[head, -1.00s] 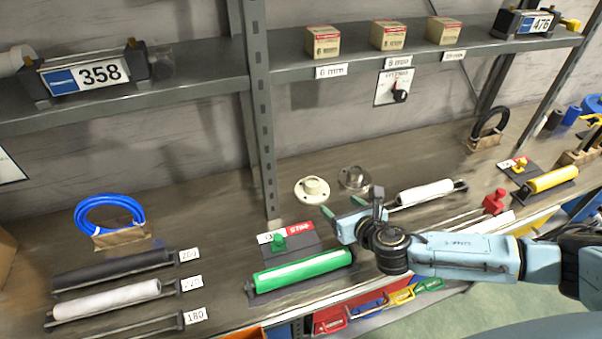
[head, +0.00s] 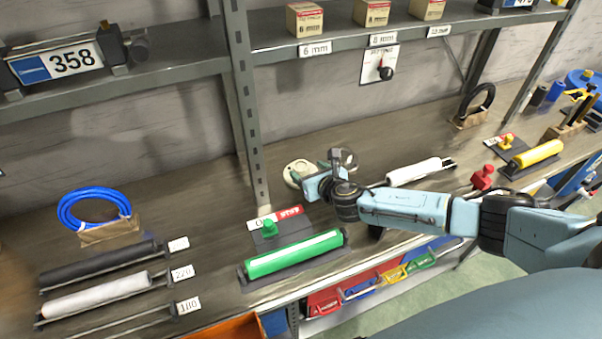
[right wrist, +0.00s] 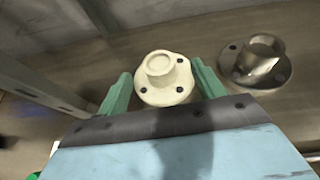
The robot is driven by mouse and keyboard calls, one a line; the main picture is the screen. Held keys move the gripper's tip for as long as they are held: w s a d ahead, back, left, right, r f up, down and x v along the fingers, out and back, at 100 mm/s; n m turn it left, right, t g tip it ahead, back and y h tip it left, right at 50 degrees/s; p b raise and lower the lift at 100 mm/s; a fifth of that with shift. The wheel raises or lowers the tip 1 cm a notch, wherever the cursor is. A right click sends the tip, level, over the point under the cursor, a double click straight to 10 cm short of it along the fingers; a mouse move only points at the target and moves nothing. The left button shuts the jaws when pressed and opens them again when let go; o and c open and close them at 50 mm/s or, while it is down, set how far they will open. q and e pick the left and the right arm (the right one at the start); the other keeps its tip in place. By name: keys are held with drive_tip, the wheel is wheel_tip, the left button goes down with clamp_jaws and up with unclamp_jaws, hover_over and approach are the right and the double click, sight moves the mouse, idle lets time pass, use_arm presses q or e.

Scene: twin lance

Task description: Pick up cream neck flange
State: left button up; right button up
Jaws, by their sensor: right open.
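The cream neck flange (head: 295,172) lies on the bench behind the green roller, partly hidden by my right gripper in the head view. In the right wrist view the flange (right wrist: 164,78) shows a round raised neck and bolt holes. It sits between and slightly beyond the two green fingertips of my right gripper (right wrist: 160,90), which is open. In the head view my right gripper (head: 310,178) is just at the flange's right side. I cannot tell whether a finger touches it. My left gripper is not in view.
A grey metal flange (right wrist: 258,62) stands close on the right of the cream one. A shelf post (head: 250,120) rises on the left. A green roller (head: 293,253) and a white roller (head: 414,172) lie nearby on the bench (head: 190,200).

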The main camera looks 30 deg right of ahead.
sight(302, 166)
drive_tip(key=shift+x, duration=1.5)
drive_tip(key=shift+a, duration=0.1)
drive_tip(key=c, duration=1.1)
